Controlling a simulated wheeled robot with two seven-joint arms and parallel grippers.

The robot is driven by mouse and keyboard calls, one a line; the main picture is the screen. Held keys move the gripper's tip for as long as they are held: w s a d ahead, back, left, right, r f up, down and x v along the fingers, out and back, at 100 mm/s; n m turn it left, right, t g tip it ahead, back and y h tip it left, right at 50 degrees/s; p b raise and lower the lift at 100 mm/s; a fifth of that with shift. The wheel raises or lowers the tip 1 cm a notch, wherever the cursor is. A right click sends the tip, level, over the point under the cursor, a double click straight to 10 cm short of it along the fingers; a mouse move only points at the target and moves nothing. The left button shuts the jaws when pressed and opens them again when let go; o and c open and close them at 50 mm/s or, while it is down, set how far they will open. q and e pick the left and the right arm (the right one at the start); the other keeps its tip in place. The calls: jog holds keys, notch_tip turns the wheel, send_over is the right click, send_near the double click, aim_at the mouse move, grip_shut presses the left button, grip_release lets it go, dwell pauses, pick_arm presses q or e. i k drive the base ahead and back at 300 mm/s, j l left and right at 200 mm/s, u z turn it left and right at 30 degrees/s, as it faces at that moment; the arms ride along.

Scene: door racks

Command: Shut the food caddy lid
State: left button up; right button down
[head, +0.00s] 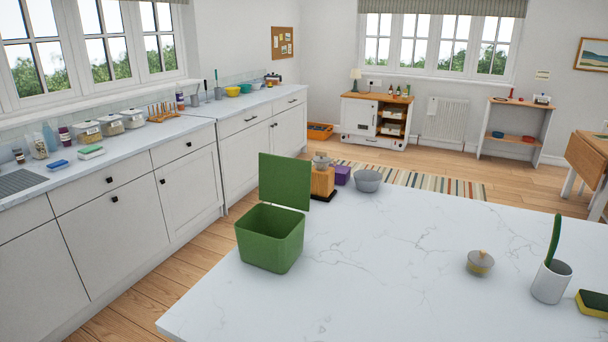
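The green food caddy (270,248) stands upright near the left edge of the white marbled worktop. Its inside is visible from above through the open top. Its green lid (285,181) stands up about vertical from the caddy's back edge, so the caddy is open. Neither of my grippers shows in the head view, and nothing touches the lid from the front.
Behind the lid are a wooden coffee grinder (322,180), a purple box (342,175) and a grey bowl (368,181). A small lidded pot (480,263), a white cup (551,283) with a green-handled brush and a sponge (593,303) stand right. The middle worktop is clear.

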aim_at(285, 181)
jog(key=u, duration=2.9)
jog(key=i+z, duration=0.25)
jog(key=i, duration=0.3)
jog(key=i+j+z, duration=0.2)
jog(key=i, duration=0.4)
jog(key=i+l+z, duration=0.1)
jog(key=i+z, duration=0.35)
jog(key=i, duration=0.25)
jog(key=i+j+z, duration=0.2)
jog(key=i+z, duration=0.2)
jog(key=i, duration=0.3)
jog(key=i+l+z, duration=0.2)
jog(key=i+z, duration=1)
jog(key=i+j+z, duration=0.1)
jog(key=i+z, duration=0.25)
jog(key=i+l+z, duration=0.1)
jog(key=i+z, duration=0.15)
jog(key=i, duration=0.45)
jog(key=i+z, duration=0.3)
jog(key=i, duration=0.35)
